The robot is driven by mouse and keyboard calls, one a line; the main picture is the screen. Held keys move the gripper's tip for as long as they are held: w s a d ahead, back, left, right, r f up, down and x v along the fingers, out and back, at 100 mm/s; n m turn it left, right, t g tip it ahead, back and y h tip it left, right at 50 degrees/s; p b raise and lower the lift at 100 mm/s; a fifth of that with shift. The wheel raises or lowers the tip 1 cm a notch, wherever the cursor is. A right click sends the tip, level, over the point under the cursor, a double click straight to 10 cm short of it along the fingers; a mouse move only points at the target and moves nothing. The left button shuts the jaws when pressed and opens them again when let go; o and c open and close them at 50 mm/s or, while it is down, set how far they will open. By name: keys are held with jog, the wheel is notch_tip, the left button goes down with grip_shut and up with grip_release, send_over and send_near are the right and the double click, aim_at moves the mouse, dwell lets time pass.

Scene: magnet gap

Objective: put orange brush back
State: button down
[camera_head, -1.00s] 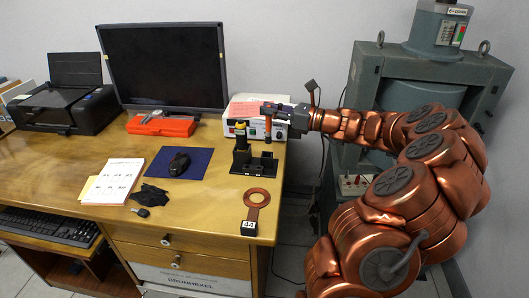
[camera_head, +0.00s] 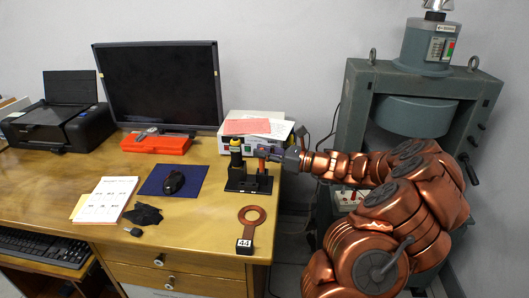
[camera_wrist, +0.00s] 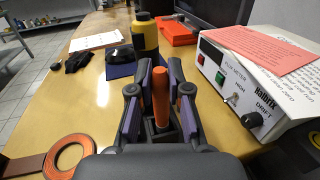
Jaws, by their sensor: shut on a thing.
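The orange brush (camera_head: 262,161) stands upright with its lower part at the right side of the black holder (camera_head: 245,186) on the desk. My gripper (camera_head: 271,155) is shut on the brush from the right, near its upper part. In the wrist view the orange handle (camera_wrist: 161,95) is upright between my two fingers (camera_wrist: 160,100), its lower end down at the black holder. I cannot tell how deep the brush sits in the holder. A yellow-and-black item (camera_head: 236,152) stands upright at the holder's left side; it also shows in the wrist view (camera_wrist: 145,36).
A white control box (camera_head: 232,147) with papers stands behind the holder, close to my gripper. A copper ring (camera_head: 252,214) with a number tag lies in front. A mouse (camera_head: 173,182) on a blue pad, a red case (camera_head: 156,145) and a monitor (camera_head: 162,85) are left.

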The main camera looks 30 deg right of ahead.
jog(key=shift+f, duration=0.1)
jog(key=c, duration=1.1)
grip_release()
jog(key=v, duration=1.2)
